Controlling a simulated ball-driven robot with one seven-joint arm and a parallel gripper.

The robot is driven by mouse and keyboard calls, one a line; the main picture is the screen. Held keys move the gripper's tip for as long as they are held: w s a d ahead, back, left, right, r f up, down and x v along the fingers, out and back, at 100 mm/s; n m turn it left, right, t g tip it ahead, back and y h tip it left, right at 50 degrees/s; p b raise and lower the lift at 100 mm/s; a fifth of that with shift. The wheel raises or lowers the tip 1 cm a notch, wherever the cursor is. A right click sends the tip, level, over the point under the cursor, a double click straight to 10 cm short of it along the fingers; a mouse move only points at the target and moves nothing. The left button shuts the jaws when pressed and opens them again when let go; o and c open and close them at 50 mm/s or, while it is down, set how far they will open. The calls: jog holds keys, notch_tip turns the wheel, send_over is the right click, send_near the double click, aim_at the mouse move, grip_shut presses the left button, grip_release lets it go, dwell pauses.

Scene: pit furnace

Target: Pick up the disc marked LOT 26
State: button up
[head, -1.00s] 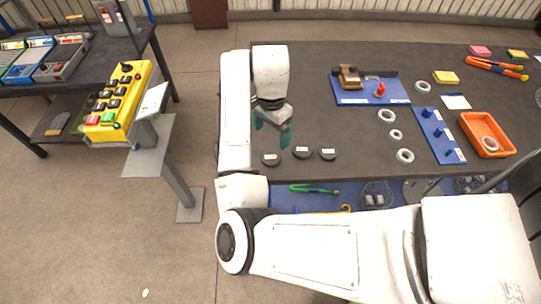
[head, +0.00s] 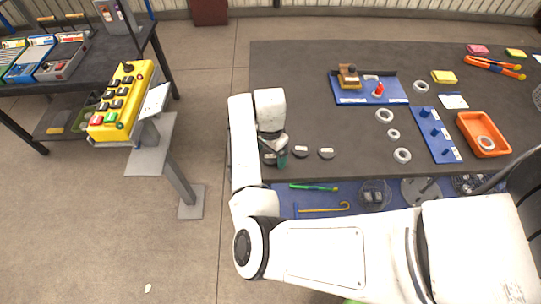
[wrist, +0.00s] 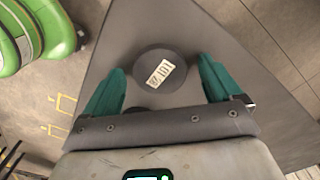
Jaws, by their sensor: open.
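A dark round disc (wrist: 148,58) lies on the grey tabletop, between and beyond the fingertips in the wrist view. Its white label reads LOT and a number that looks like 26, though the print is small. My gripper (wrist: 161,72) is open, with one teal finger on each side of the disc and nothing held. In the head view my gripper (head: 275,156) is over the leftmost disc at the table's front left corner and partly hides it. Two more dark discs, a middle one (head: 300,152) and a right one (head: 326,154), lie beside it; their labels are unreadable.
The dark table (head: 300,75) holds a blue board (head: 350,98), several pale rings, a blue peg strip (head: 430,135) and an orange tray (head: 465,122) farther right. A yellow control box (head: 118,100) stands on a pedestal to the left. The table's middle is clear.

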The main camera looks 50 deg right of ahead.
jog(key=shift+c, duration=0.2)
jog(key=c, duration=1.4)
